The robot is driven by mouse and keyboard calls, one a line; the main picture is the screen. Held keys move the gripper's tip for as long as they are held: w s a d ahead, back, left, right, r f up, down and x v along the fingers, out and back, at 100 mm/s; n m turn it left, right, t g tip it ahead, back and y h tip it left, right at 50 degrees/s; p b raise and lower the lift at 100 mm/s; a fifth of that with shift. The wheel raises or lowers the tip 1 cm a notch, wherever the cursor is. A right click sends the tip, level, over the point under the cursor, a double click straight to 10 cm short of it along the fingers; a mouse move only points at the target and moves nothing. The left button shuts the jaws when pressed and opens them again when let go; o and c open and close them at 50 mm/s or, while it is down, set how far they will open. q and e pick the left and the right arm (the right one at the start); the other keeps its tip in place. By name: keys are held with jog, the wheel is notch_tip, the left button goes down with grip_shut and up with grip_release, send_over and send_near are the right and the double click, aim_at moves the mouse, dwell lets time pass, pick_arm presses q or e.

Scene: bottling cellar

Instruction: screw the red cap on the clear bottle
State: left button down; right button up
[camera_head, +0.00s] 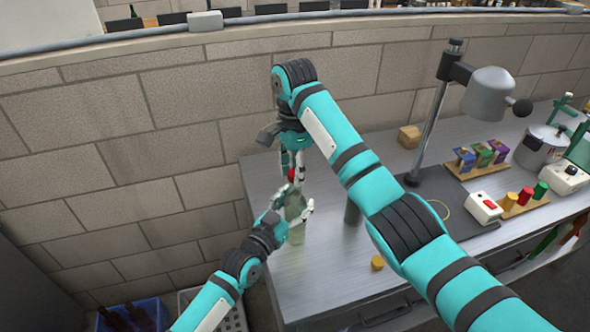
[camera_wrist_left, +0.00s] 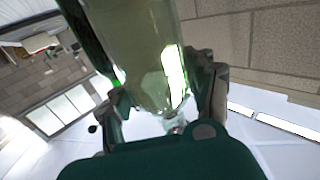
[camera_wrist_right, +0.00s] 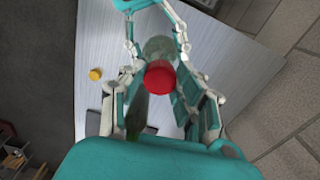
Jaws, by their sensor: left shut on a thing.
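The clear bottle (camera_head: 296,207) stands upright near the left end of the steel table. My left gripper (camera_head: 294,212) is shut on its body; in the left wrist view the glass of the bottle (camera_wrist_left: 160,65) fills the space between the fingers. The red cap (camera_head: 291,174) is at the top of the bottle. My right gripper (camera_head: 293,166) points down from above with its fingers around the cap. In the right wrist view the red cap (camera_wrist_right: 160,77) shows between the spread fingers, with gaps at its sides. The contact between cap and bottle mouth is hidden.
A dark bottle (camera_head: 352,213) stands right of the clear one, partly behind my right arm. A yellow cap (camera_head: 377,262) lies near the front. A lamp (camera_head: 488,95), a wooden block (camera_head: 409,137) and a rack of coloured pieces (camera_head: 480,158) are farther right. A brick wall is behind.

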pick_arm(q)
jog(key=shift+f, duration=0.1)
pick_arm(e)
jog(key=o, duration=0.5)
jog(key=shift+w+r, duration=0.1)
notch_tip(320, 180, up, 12)
dwell(0.4)
pick_arm(q)
jog(key=shift+c, duration=1.6)
grip_release()
jog(key=v, duration=1.2)
